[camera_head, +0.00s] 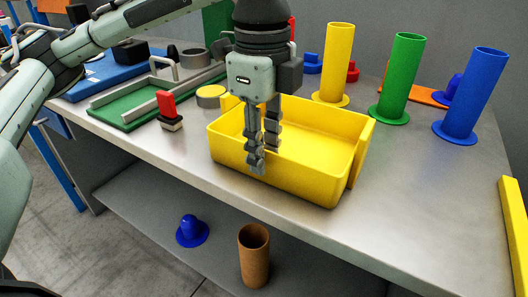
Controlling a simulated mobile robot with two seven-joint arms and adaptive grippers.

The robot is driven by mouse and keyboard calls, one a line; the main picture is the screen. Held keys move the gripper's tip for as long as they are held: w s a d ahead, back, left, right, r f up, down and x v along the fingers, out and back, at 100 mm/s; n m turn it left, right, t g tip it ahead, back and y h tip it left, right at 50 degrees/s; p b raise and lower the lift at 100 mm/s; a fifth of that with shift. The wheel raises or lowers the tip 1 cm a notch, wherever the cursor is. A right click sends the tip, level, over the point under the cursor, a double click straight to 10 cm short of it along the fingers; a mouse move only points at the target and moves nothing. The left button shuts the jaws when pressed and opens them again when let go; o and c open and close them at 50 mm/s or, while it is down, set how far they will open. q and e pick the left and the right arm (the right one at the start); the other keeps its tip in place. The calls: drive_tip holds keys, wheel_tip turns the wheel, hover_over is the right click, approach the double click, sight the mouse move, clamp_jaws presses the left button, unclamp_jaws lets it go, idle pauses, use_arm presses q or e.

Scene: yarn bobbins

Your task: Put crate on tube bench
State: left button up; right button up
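The yellow crate (312,178) stands open side up on the grey metal bench (420,190), close to its front edge. My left gripper (264,158) points down over the crate's near wall. One finger shows in front of that wall and the other shows behind it, at the inside of the crate. A narrow gap shows between the fingers, but whether they press on the wall cannot be told. The part of the crate behind the gripper is hidden. My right gripper is not in view.
Yellow (338,62), green (400,80) and blue (472,98) tubes stand on round bases behind and right of the crate. A green tray (130,112) and red-handled piece (167,108) lie left. A brown tube (254,258) and blue piece (191,232) are on the lower shelf.

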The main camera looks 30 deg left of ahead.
use_arm(q)
wheel_tip(320, 180, up, 11)
drive_tip(key=shift+r, duration=0.15)
drive_tip(key=shift+s, duration=0.1)
idle(0.3)
